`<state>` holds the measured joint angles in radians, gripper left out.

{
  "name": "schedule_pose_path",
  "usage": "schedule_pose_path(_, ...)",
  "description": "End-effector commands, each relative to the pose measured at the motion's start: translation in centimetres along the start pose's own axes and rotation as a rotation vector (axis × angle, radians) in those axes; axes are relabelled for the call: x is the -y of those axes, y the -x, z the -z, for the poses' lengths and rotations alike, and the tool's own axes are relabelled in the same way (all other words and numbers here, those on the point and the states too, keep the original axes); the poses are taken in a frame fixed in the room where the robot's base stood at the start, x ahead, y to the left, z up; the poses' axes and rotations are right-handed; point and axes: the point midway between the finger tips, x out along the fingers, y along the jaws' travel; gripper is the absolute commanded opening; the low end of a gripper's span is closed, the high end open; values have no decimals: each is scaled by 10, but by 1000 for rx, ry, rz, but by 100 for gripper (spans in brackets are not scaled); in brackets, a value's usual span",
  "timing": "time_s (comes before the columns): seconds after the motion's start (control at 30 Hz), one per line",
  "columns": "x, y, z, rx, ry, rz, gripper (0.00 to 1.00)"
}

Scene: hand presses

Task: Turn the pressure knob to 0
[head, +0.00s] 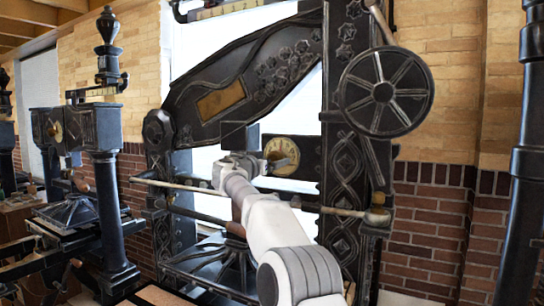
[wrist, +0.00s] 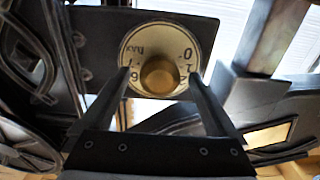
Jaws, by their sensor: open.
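The pressure knob (wrist: 159,75) is a round brass knob on a pale dial plate (wrist: 150,38) with printed numbers. The dial looks rotated in the wrist view; a 0 shows at its upper right. No pointer on the knob is clear to me. My gripper (wrist: 159,78) is open, with one dark finger on each side of the knob; I cannot tell whether either finger touches it. In the head view the dial plate (head: 287,151) sits mid-press, just right of my wrist, and my fingers are hard to make out there.
The black ornate hand press (head: 345,190) surrounds the dial, with a spoked wheel (head: 385,91) at upper right. A long horizontal bar (head: 325,209) crosses the press near my arm. Another press (head: 107,205) stands at left. A brick wall (head: 440,215) is at right.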

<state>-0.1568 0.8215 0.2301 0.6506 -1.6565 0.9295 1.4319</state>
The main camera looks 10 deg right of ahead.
Motion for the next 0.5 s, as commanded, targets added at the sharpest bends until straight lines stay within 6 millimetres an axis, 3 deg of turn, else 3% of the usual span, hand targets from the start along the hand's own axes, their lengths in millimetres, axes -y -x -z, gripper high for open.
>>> schedule_pose_path(0.3, 0, -2, 0, 0, -1, 0, 94)
schedule_pose_path(0.5, 0, -2, 0, 0, -1, 0, 60)
